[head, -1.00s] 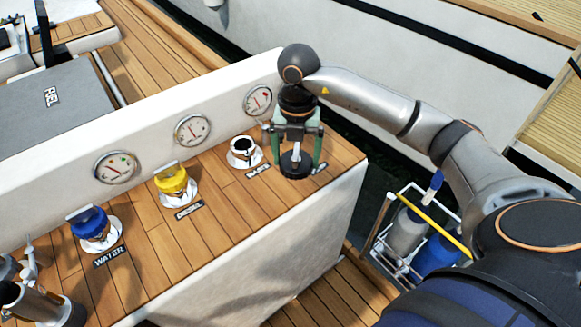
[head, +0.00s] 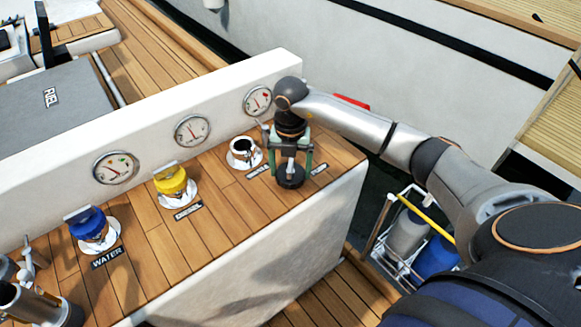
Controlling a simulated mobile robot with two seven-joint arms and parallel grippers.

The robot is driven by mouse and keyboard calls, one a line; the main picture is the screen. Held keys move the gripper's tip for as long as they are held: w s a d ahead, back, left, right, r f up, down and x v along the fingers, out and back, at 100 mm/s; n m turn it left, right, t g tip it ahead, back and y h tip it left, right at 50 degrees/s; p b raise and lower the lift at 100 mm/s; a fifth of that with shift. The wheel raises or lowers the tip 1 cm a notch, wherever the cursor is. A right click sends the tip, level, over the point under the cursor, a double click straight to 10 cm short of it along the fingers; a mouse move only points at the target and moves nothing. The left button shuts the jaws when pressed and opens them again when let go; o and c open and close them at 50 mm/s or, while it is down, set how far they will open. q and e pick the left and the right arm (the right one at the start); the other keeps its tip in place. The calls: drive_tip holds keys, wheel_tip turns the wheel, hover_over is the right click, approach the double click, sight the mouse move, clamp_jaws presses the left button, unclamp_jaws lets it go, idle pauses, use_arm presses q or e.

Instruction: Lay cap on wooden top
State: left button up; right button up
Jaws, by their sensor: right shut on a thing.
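A black round cap (head: 290,176) is at the right end of the wooden top (head: 228,216). My right gripper (head: 291,165) points down over it, its green-sided fingers to either side, shut on the cap. The cap is at or just above the planks; I cannot tell if it touches them. To its left an open filler neck (head: 243,148) with a white flange shows a dark, uncapped mouth. My left gripper does not show for certain; only metal parts stand at the lower left corner.
A yellow cap (head: 171,180) and a blue cap (head: 89,224) sit on fillers further left. Round gauges (head: 193,131) line the white wall behind. A wire crate with bottles (head: 412,237) stands below, right of the top. Planks in front of the fillers are clear.

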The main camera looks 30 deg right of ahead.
drive_tip(key=shift+f, duration=0.15)
drive_tip(key=o, duration=1.2)
drive_tip(key=shift+o, duration=0.2)
wheel_tip(320, 180, up, 12)
drive_tip(key=shift+r+p, duration=0.2)
drive_tip(key=shift+p, duration=0.25)
